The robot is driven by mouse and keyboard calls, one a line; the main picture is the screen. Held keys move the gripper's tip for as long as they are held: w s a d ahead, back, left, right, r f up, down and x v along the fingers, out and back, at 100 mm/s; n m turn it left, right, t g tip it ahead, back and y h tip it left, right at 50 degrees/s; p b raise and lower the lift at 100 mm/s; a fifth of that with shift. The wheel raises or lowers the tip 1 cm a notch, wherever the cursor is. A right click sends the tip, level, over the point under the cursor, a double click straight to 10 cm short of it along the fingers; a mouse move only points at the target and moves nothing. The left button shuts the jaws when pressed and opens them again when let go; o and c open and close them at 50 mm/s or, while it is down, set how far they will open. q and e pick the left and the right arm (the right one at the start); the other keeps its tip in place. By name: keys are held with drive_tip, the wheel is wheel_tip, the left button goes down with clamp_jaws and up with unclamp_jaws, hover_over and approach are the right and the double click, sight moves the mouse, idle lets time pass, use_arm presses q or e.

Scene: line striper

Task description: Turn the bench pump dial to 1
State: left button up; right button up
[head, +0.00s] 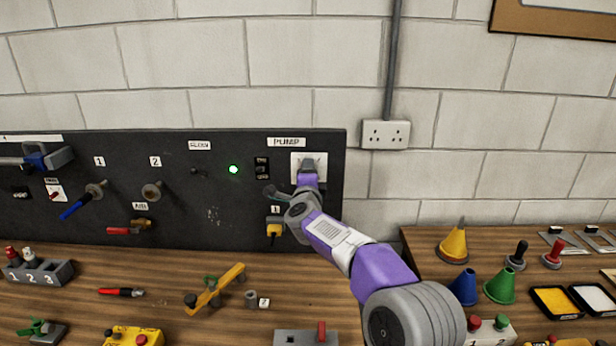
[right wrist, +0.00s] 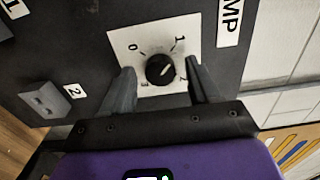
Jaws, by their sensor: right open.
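The pump dial is a round black knob (right wrist: 160,70) on a white plate (right wrist: 122,42) marked 0 to 3, under the PUMP label (head: 286,142). In the right wrist view its pale pointer mark slants up and right, towards the side between 1 and 2; the exact setting is hard to read. My right gripper (right wrist: 160,67) is open, its fingers on either side of the knob with visible gaps, apparently not touching it. In the head view the white plate (head: 318,160) shows, but my right gripper (head: 307,182) hides the knob. My left gripper is out of view.
The black panel (head: 215,225) also carries a black switch (head: 261,167), a lit green lamp (head: 234,169), valves and a yellow plug (head: 273,229) near the dial. A grey box (right wrist: 45,101) sits beside the dial plate. Tools and cones crowd the wooden bench below.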

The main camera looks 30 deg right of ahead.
drive_tip(key=v, duration=0.7)
drive_tip(key=shift+s, duration=0.25)
drive_tip(key=shift+a, duration=0.1)
